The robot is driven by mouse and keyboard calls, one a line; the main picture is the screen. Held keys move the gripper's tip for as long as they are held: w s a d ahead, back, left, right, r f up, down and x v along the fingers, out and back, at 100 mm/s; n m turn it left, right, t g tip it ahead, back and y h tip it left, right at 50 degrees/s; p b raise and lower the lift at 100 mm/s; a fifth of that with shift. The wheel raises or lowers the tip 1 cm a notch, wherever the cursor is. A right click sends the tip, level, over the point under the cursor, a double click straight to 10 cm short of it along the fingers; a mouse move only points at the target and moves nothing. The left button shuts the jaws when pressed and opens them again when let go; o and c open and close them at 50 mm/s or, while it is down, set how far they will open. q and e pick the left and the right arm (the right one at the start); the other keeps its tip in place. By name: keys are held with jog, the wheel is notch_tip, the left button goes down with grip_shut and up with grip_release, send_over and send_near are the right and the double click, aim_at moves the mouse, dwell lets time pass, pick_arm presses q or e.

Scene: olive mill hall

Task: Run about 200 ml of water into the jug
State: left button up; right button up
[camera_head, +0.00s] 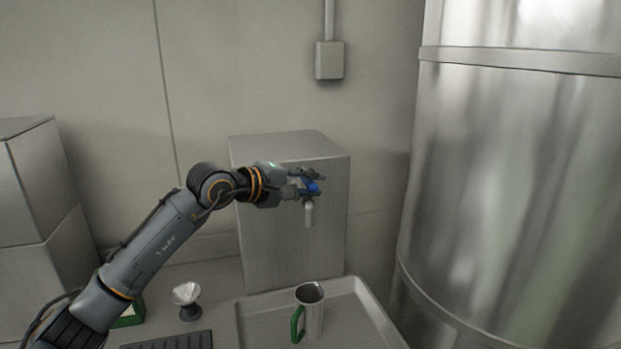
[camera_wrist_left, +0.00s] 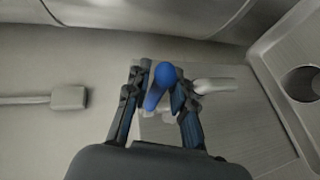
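A steel jug (camera_head: 312,312) with a green handle stands upright in a shallow tray (camera_head: 262,305), below the tap spout (camera_head: 309,214) of a metal dispenser box (camera_head: 292,225). The jug's round opening (camera_wrist_left: 303,84) shows at the right of the left wrist view. My left gripper (camera_head: 309,182) is at the tap, with its fingers on either side of the blue tap lever (camera_head: 313,187). In the left wrist view the lever (camera_wrist_left: 159,85) lies between the fingertips; whether both fingers touch it is hard to tell. No water stream is visible. My right gripper is out of view.
A small funnel-like metal cup (camera_head: 186,296) stands left of the tray, beside a dark grated mat (camera_head: 180,341) and a green object (camera_head: 130,315). A large steel tank (camera_head: 520,170) stands close on the right. A wall box (camera_head: 329,60) is above the dispenser.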

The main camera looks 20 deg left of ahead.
pick_arm(q)
jog(key=shift+w+f, duration=0.1)
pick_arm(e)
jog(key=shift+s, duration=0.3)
pick_arm(q)
grip_shut()
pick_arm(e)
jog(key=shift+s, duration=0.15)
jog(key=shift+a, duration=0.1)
